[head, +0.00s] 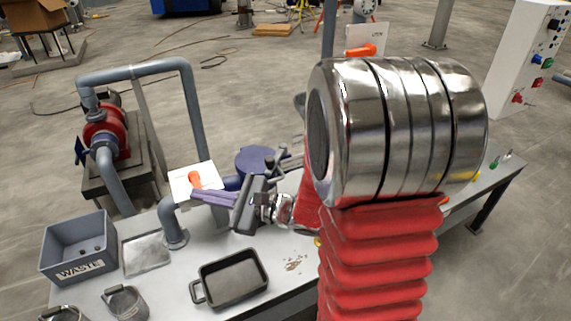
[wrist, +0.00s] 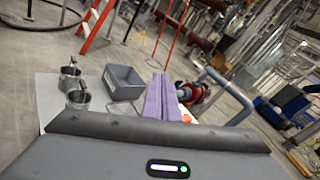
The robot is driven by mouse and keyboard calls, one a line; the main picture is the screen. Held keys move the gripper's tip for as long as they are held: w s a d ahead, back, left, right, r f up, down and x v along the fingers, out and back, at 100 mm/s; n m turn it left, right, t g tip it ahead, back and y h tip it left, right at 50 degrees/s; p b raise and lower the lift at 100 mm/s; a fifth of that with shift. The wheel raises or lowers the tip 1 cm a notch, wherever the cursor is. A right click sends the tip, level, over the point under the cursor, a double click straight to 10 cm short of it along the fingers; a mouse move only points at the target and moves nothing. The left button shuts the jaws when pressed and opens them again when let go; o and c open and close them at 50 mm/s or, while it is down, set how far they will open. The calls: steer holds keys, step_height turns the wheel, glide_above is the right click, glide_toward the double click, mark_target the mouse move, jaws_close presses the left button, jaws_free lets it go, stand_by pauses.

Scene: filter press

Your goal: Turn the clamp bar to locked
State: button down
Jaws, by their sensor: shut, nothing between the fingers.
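My gripper (head: 172,196) reaches left over the bench in the head view, its purple fingers shut together with nothing between them. The fingers also show in the wrist view (wrist: 160,80), pointing away over the bench. A blue round filter housing (head: 256,159) stands just behind the gripper body, partly covered by it. Dark grey metal parts (head: 289,160) show at the housing's right side. They may belong to the clamp bar, but I cannot tell; my arm and gripper hide much of this area. I cannot read whether the bar is locked.
An orange handle (head: 195,180) on a white plate sits just behind the fingers; another (head: 361,51) is farther back. A grey WASTE bin (head: 79,247), a flat plate (head: 146,254), a dark tray (head: 231,283) and metal cups (head: 126,302) occupy the bench. Grey pipes rise behind.

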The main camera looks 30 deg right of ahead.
steer(key=s+a+n+g+h, duration=0.1)
steer(key=s+a+n+g, duration=0.4)
steer(key=s+n, duration=0.25)
steer(key=s+a+n+g, duration=0.6)
steer(key=s+n, duration=0.1)
steer(key=s, duration=0.1)
steer(key=s+d+r+n+t+h, duration=0.1)
steer(key=s+d+r+n+h, duration=0.1)
steer(key=d+n+h, duration=0.2)
steer(key=s+d+r+n+t+h, duration=0.2)
steer(key=d+n+h, duration=0.3)
steer(key=d, duration=0.2)
steer(key=shift+s+d+r+h, duration=0.15)
steer(key=shift+s+d+h, duration=0.15)
steer(key=shift+d, duration=0.1)
steer(key=shift+a, duration=0.1)
